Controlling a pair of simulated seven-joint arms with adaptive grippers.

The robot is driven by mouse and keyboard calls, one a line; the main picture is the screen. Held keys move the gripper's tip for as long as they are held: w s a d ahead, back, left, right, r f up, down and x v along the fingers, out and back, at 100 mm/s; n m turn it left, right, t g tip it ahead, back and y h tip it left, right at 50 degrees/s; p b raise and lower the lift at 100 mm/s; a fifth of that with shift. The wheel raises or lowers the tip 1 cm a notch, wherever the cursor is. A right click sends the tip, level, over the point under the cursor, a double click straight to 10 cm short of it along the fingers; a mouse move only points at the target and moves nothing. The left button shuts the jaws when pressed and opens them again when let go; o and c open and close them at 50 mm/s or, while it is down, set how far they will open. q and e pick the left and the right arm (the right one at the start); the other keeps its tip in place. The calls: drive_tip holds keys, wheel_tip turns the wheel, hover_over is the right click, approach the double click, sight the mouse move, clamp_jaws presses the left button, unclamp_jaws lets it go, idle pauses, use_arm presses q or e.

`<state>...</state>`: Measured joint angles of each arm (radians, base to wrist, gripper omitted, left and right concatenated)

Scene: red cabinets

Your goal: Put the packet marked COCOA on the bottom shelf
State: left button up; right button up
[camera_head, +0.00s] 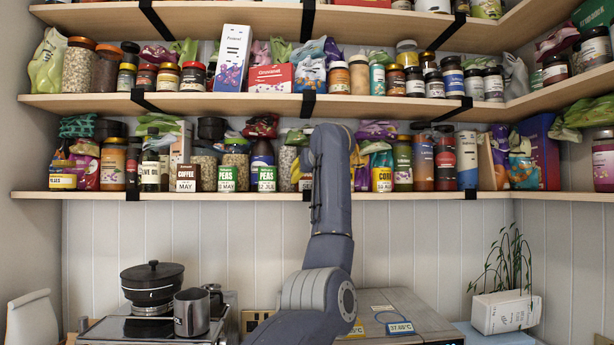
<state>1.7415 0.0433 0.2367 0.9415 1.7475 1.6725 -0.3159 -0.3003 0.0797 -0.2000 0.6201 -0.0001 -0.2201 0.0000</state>
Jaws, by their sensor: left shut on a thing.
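My left arm rises from the bottom middle to the bottom shelf (420,195), the lowest of the long wooden boards. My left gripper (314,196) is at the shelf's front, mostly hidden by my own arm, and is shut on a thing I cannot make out. A pale labelled item (304,182) shows just left of the arm, partly covered; its name cannot be read. I cannot read COCOA on any packet. My right gripper is not in view.
Left of the arm stand a COFFEE pack (187,178) and green-labelled PEAS packs (227,178); a CORN pack (382,180) is on the right. The shelf is crowded. Below are a black pot (152,286), a steel mug (191,313) and a potted plant (505,310).

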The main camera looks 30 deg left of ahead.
use_arm(q)
drive_tip(key=o, duration=1.3)
drive_tip(key=shift+f, duration=0.1)
drive_tip(key=shift+o, duration=0.2)
drive_tip(key=shift+d, duration=0.1)
drive_tip(key=v, duration=0.7)
drive_tip(key=shift+s+d, duration=0.25)
idle(0.5)
drive_tip(key=shift+s+d, duration=0.15)
drive_tip(key=s+d, duration=1.3)
drive_tip(key=s, duration=0.4)
drive_tip(key=shift+s, duration=0.15)
idle(0.8)
